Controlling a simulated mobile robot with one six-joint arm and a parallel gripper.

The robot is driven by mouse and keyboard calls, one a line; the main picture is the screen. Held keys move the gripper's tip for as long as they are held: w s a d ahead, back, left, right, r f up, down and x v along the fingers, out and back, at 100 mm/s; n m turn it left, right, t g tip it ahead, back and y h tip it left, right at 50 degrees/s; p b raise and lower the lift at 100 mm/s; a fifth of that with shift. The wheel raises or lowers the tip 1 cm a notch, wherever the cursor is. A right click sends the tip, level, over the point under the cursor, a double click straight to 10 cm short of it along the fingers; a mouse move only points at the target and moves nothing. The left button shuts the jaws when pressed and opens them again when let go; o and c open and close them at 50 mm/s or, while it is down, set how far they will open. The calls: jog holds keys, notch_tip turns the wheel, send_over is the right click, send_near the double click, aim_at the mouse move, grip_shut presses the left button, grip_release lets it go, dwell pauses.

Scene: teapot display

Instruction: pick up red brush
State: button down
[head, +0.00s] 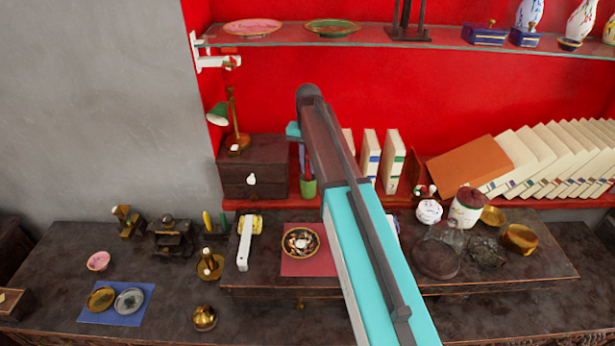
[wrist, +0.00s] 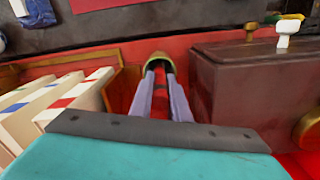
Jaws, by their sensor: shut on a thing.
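The red brush (head: 308,168) shows as a thin reddish strip in the head view, standing upright in a small green cup (head: 308,189) on the red shelf. My gripper (wrist: 161,72) reaches over the cup, and its two purple fingers are shut on the brush (wrist: 160,92) in the wrist view. The cup's olive rim (wrist: 158,56) shows just beyond the fingertips. Much of the brush is hidden by the fingers and my arm. I cannot tell whether its lower end is inside the cup.
A dark wooden drawer box (head: 253,168) stands close to the left of the cup, with a lamp (head: 236,120) on it. Upright books (head: 370,155) stand to the right. A glass shelf (head: 440,42) with plates and vases hangs above.

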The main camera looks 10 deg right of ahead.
jog(key=shift+r, duration=0.25)
